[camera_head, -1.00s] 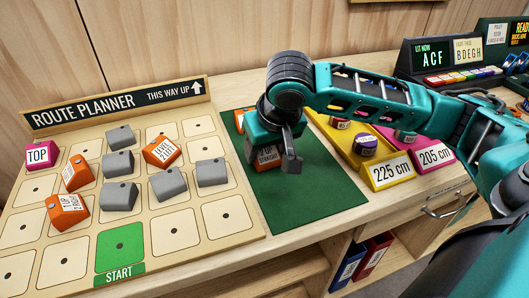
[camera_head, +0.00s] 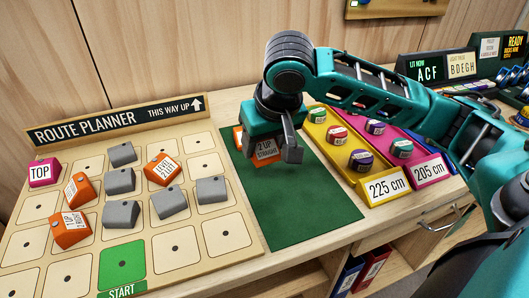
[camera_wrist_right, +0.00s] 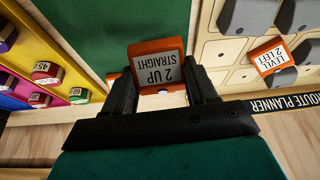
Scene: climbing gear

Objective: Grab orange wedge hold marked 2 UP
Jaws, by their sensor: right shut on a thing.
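The orange wedge hold marked "2 UP STRAIGHT" (camera_head: 267,149) is at the back part of the green mat (camera_head: 297,205). My right gripper (camera_head: 270,157) is shut on it, with one finger on each side. In the right wrist view the wedge (camera_wrist_right: 160,64) sits between the two dark fingers, its white label facing the camera. I cannot tell how far it is above the mat. My left gripper is not in view.
The route planner board (camera_head: 173,258) lies left of the mat, holding grey blocks, other orange wedges (camera_head: 68,229) and a pink TOP block (camera_head: 44,173). Yellow (camera_head: 388,188) and pink (camera_head: 430,170) trays with round tape rolls stand to the right. The mat's front is clear.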

